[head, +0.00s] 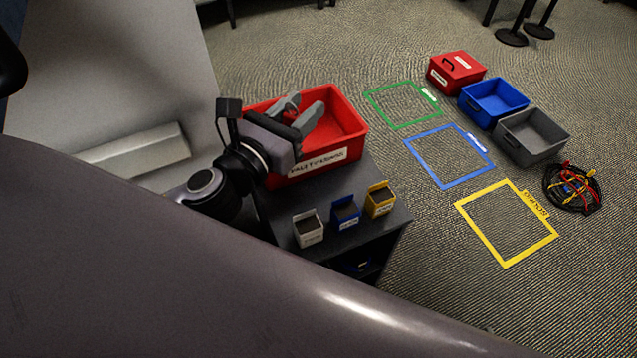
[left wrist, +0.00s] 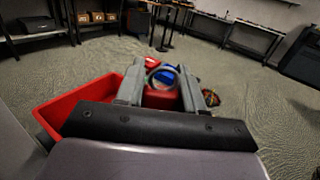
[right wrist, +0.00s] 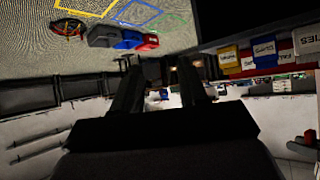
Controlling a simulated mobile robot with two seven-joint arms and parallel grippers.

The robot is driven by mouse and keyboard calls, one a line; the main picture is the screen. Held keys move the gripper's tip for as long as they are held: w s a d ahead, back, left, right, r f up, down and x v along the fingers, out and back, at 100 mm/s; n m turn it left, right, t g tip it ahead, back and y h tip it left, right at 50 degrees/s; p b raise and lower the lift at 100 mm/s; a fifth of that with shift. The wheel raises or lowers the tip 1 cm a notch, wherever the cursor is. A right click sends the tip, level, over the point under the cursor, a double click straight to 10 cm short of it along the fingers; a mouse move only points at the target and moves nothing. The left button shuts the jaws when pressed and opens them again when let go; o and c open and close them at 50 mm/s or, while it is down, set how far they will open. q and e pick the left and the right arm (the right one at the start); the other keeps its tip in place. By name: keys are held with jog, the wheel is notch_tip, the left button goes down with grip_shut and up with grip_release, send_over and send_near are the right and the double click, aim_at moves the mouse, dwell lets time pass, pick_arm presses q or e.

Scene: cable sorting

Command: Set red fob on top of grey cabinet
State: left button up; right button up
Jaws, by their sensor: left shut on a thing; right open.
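My left gripper (head: 300,112) reaches over the red bin (head: 350,105) on the dark grey cabinet (head: 374,228). In the left wrist view my left gripper (left wrist: 164,92) is shut on the red fob (left wrist: 160,98), with a grey ring above it. The cabinet top also carries a white box (head: 308,229), a blue box (head: 345,213) and a yellow box (head: 380,200). My right gripper (right wrist: 160,85) is open and empty in the right wrist view, out of the head view.
On the floor to the right lie green, blue and yellow taped squares (head: 507,222). Beyond them are a red lidded box (head: 456,74), a blue bin (head: 494,102), a grey bin (head: 532,136) and a cable coil (head: 573,188). The cabinet top has little bare room.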

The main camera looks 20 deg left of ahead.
pick_arm(q)
jog(key=w+a+f+m+h+b, duration=0.25)
jog(key=f+b, duration=0.35)
jog(key=b, duration=0.3)
pick_arm(e)
notch_tip(320, 180, down, 10)
jog(key=w+a+r+b, duration=0.1)
jog(key=w+a+b, duration=0.1)
jog(key=b, duration=0.1)
pick_arm(q)
jog(key=g+b, duration=0.1)
jog(key=b, duration=0.6)
send_over(301, 197)
notch_tip(301, 197, down, 16)
jog(key=shift+f+n+b, duration=0.25)
jog(key=shift+n+b, duration=0.1)
notch_tip(301, 197, down, 4)
jog(key=shift+r+b, duration=0.2)
jog(key=shift+b, duration=0.85)
jog(key=shift+f, duration=0.3)
pick_arm(e)
jog(key=w+a+t+y, duration=0.1)
jog(key=w+a+y, duration=0.1)
jog(key=a+y, duration=0.2)
jog(key=a, duration=0.3)
jog(key=shift+w+a+y, duration=0.15)
jog(key=shift+y, duration=0.25)
jog(key=shift+f, duration=0.1)
